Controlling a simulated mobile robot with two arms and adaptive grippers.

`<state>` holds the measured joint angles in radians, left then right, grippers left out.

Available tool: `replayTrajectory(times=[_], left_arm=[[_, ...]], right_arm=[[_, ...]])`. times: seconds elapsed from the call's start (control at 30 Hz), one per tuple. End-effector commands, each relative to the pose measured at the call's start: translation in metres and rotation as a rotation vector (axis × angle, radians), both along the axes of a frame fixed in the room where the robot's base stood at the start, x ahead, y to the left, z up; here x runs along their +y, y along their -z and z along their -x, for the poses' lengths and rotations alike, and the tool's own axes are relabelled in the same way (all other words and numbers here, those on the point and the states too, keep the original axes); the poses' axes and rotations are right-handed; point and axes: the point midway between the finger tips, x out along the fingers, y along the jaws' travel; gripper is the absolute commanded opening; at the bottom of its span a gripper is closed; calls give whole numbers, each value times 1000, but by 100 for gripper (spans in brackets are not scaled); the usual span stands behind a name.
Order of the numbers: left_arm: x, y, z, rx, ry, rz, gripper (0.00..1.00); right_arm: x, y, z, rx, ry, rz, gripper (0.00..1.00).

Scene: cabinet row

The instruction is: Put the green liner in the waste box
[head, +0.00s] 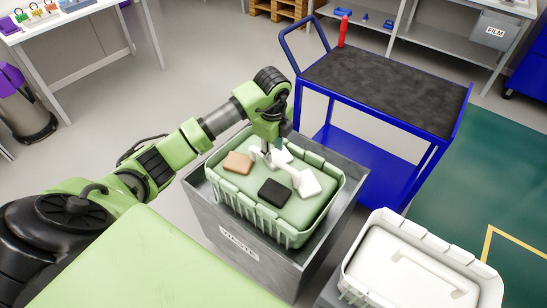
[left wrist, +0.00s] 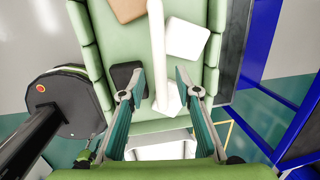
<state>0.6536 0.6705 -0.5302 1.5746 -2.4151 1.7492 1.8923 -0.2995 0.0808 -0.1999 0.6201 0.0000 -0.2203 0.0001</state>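The green liner (head: 325,208) is a slatted, light green basket with a white bar handle (head: 283,171) across it. It stands at the mouth of the grey waste box (head: 240,262), its rim above the box's rim; how deep it sits is unclear. A brown block, a black block (head: 273,192) and white blocks lie in it. My left gripper (head: 266,155) points down over the liner at the handle. In the left wrist view, its fingers (left wrist: 158,92) are spread, with the white handle (left wrist: 157,45) between them and gaps at both sides. My right gripper is not in view.
A second box with a white liner (head: 352,270) stands at lower right. A blue cart (head: 390,82) with a dark top and a red bottle stands close behind the waste box. A white table (head: 70,15) is at upper left. Grey floor is clear between them.

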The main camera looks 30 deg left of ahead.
Motion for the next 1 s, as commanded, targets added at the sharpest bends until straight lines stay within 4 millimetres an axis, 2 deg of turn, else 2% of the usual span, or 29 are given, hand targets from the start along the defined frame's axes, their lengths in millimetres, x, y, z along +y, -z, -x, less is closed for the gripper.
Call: replayTrajectory(times=[0.1, 0.33, 0.5, 1.0], left_arm=[[-2, -25, 3, -3, 1, 0, 30], [-5, -54, 8, -1, 1, 0, 30], [-5, -59, 9, 2, 0, 1, 30], [-10, -57, 8, -3, 13, 13, 30]], right_arm=[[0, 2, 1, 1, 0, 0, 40], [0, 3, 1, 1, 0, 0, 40], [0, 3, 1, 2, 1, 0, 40], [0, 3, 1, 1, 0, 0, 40]])
